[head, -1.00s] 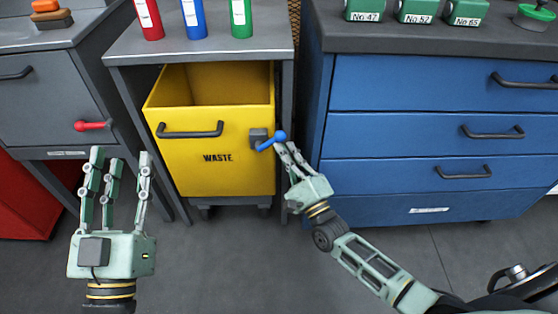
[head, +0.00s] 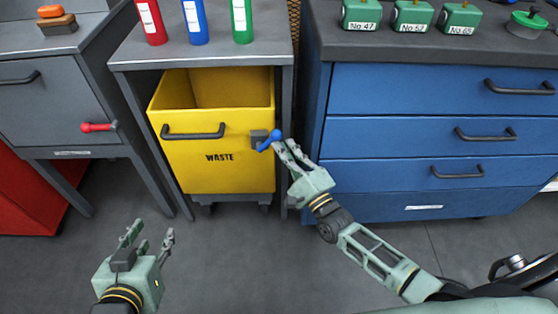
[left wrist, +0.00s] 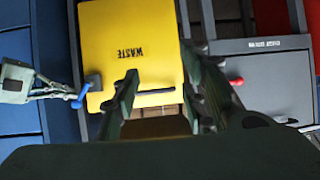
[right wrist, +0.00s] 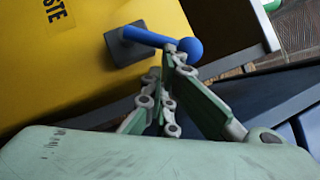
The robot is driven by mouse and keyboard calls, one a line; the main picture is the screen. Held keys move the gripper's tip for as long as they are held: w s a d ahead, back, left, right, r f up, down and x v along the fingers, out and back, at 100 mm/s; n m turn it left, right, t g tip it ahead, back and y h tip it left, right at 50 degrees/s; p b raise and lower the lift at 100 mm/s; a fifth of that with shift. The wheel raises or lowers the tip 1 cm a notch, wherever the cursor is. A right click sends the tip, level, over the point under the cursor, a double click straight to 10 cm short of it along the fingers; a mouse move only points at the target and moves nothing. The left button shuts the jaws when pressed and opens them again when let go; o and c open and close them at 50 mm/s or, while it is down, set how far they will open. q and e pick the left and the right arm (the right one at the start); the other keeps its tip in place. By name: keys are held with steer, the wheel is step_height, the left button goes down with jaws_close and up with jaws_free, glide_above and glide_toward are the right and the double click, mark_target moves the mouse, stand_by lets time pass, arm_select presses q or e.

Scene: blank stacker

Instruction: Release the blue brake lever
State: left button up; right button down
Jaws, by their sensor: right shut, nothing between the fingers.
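The blue brake lever (head: 268,141) sits on a dark block at the right of the yellow waste bin (head: 215,178). It points up and to the right, ending in a round blue knob (right wrist: 190,49). My right gripper (head: 286,148) is shut and empty, with its fingertips right beside the knob; in the right wrist view they are just below the lever and look close to touching it. My left gripper (head: 150,234) is open and empty, low at the left and well in front of the bin. The lever also shows in the left wrist view (left wrist: 81,96).
The bin stands partly pulled out beneath a grey table (head: 200,58) holding red, blue and green bottles. A blue drawer cabinet (head: 430,140) stands close on the right. A grey cabinet with a red handle (head: 98,127) is on the left. The floor in front is clear.

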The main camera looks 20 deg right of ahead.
mark_target(268, 141)
arm_select(q)
steer(key=shift+s+a+f+g+y+p, duration=0.5)
steer(key=shift+s+a+f+g+p, duration=1.2)
steer(key=shift+s, duration=1.85)
steer(key=shift+s+a+f+g+y+p, duration=0.5)
steer(key=shift+s+a+f+g+p, duration=0.45)
steer(key=shift+s+g, duration=2.05)
arm_select(e)
steer(key=shift+w+a+r+n+g+y+p, duration=0.1)
steer(key=shift+a+r+n+g+y+p, duration=0.2)
steer(key=shift+r+n+g+p, duration=0.7)
steer(key=shift+w+a+r+n+g+y+p, duration=0.1)
steer(key=shift+a+r+n+g+p, duration=0.4)
steer(key=shift+n, duration=0.8)
arm_select(q)
steer(key=s+x, duration=0.3)
steer(key=x, duration=1.1)
steer(key=shift+s+d+f+p, duration=0.15)
steer(key=shift+d+f+p, duration=0.2)
steer(key=shift+f, duration=0.3)
arm_select(e)
steer(key=shift+r, duration=0.25)
arm_select(q)
steer(key=shift+f, duration=0.1)
steer(key=shift+s+f, duration=0.15)
steer(key=shift+f, duration=0.05)
